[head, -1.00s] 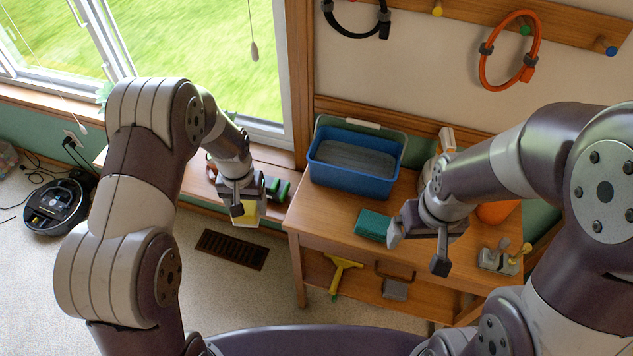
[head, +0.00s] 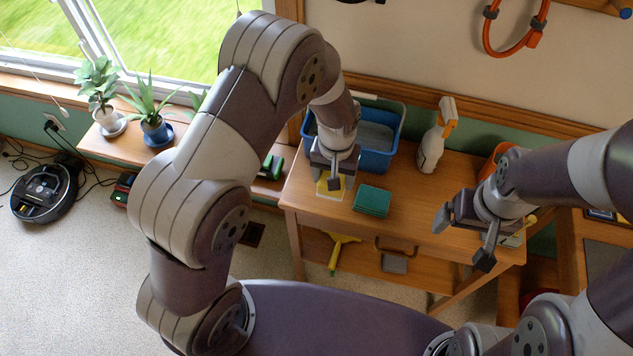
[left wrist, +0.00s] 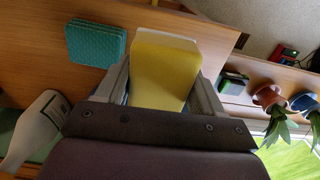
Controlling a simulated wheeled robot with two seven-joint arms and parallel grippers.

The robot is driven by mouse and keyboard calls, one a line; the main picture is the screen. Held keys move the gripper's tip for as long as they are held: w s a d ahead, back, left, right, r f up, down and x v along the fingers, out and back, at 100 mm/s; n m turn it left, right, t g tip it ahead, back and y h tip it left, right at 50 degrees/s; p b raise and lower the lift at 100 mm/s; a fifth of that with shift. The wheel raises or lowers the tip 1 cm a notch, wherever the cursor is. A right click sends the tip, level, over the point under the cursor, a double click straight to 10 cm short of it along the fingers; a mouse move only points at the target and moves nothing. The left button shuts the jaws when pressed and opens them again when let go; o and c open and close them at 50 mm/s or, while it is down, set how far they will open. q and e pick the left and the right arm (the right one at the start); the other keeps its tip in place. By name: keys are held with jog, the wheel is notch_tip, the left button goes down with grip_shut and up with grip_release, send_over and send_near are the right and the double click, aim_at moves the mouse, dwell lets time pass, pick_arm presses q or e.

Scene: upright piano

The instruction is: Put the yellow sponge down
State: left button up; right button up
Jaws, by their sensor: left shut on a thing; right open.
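The yellow sponge (left wrist: 165,72) is between the fingers of my left gripper (left wrist: 165,90) in the left wrist view, with a pale layer along one end. In the head view the sponge (head: 328,187) shows below my left gripper (head: 328,176), over the left part of the wooden table (head: 410,203). I cannot tell whether it touches the tabletop. My left gripper is shut on it. My right gripper (head: 464,240) is open and empty over the right front part of the table.
Behind stand a blue bin (head: 376,158) with grey contents and a white spray bottle (head: 432,150). A yellow squeegee (head: 340,243) is on the lower shelf. Potted plants (head: 152,125) stand by the window.

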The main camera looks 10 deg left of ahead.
pick_arm(q)
send_over(313, 191)
notch_tip(313, 191, down, 3)
jog(key=shift+f, duration=2.15)
jog(key=shift+f, duration=0.1)
jog(key=o, duration=1)
